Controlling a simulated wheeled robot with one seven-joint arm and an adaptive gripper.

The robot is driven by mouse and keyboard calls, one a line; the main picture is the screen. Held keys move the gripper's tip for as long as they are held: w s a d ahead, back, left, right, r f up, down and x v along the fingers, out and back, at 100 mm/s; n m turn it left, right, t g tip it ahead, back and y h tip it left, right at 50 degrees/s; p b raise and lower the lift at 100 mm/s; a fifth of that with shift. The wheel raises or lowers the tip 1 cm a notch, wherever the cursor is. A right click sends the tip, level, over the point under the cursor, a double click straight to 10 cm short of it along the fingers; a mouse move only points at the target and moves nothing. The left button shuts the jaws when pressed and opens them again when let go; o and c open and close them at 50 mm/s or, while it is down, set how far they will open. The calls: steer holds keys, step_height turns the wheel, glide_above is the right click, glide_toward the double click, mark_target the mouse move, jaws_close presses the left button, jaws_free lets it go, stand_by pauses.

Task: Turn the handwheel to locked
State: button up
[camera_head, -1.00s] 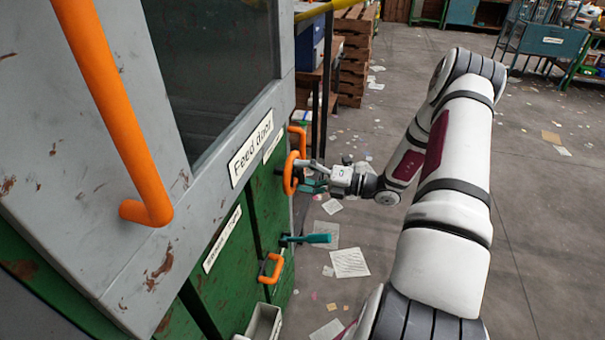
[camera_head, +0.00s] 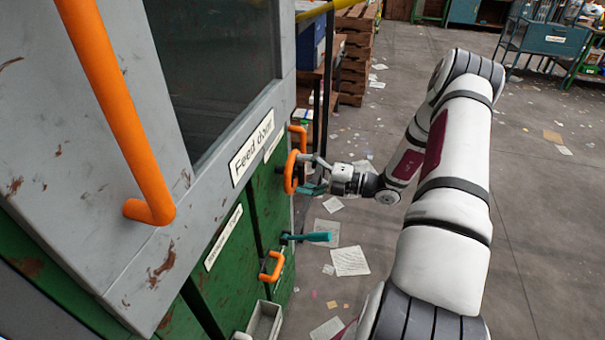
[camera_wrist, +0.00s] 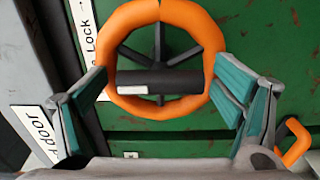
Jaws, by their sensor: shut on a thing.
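The orange handwheel (camera_head: 291,173) sits on the green panel beside the Feed door sign. In the wrist view, the handwheel (camera_wrist: 200,30) faces me, with dark spokes and a dark hub bar (camera_wrist: 180,78) that has a white patch at its left. My gripper (camera_head: 312,176) is at the wheel. In the wrist view, the teal fingers of my gripper (camera_wrist: 161,82) lie on opposite sides of the rim and are shut on it. A white label (camera_wrist: 92,40) with the word Lock and an arrow is partly cut off.
An orange door handle (camera_head: 120,110) stands out at the left. Below the wheel are a teal lever (camera_head: 310,237) and a smaller orange handle (camera_head: 272,267). A grey tray (camera_head: 265,320) sticks out at the bottom.

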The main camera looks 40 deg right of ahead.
steer(key=shift+w+a+r, duration=0.1)
steer(key=shift+w+a, duration=0.1)
steer(key=o, duration=0.9)
steer(key=shift+w, duration=0.1)
steer(key=shift+o, duration=0.2)
steer(key=shift+s+d, duration=0.1)
steer(key=shift+s, duration=0.1)
steer(key=v, duration=1.1)
steer(key=shift+s+d, duration=0.25)
